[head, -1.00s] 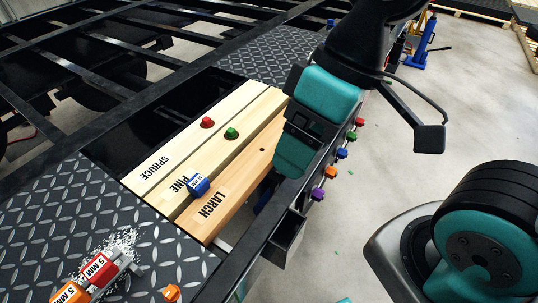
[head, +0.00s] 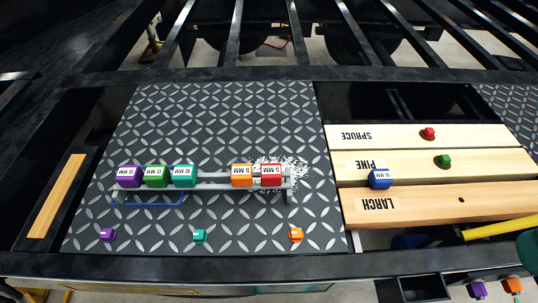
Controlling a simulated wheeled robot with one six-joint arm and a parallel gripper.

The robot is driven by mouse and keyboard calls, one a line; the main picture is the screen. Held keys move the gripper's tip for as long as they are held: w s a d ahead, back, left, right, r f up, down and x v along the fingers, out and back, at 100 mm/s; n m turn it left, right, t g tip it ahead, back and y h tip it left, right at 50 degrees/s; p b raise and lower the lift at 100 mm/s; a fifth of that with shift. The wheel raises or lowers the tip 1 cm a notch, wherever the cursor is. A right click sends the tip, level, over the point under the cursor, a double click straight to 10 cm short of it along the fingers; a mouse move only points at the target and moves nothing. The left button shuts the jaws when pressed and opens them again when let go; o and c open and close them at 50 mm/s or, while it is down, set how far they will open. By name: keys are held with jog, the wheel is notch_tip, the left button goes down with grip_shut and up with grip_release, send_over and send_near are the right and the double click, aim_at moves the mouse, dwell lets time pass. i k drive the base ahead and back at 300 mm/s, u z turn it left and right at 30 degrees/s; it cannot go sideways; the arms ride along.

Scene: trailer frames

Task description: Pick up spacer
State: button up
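Labelled spacer blocks sit in a row on a grey rail (head: 212,184) on the tread plate: purple (head: 129,176), green (head: 155,176), teal (head: 183,176), orange (head: 242,175) and red (head: 271,175). Their "MM" labels appear upside down. An empty stretch of rail lies between the teal and orange blocks. A blue labelled spacer (head: 380,179) sits apart, on the PINE board (head: 415,168) near its left end. My gripper is not in the head view; only a teal part of what looks like my arm shows at the right edge.
SPRUCE (head: 385,137) and LARCH (head: 400,206) boards lie beside PINE. A red knob (head: 428,134) and a green knob (head: 444,161) stand on boards. Purple, teal (head: 199,236) and orange knobs sit along the plate's front. White grit lies around the red block. A black bin (head: 422,288) hangs at the front edge.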

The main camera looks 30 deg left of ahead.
aim_at(184, 175)
jog(key=u, duration=1.9)
jog(key=k, duration=1.2)
jog(key=u, duration=0.85)
jog(key=i, duration=1.75)
jog(key=z, duration=0.55)
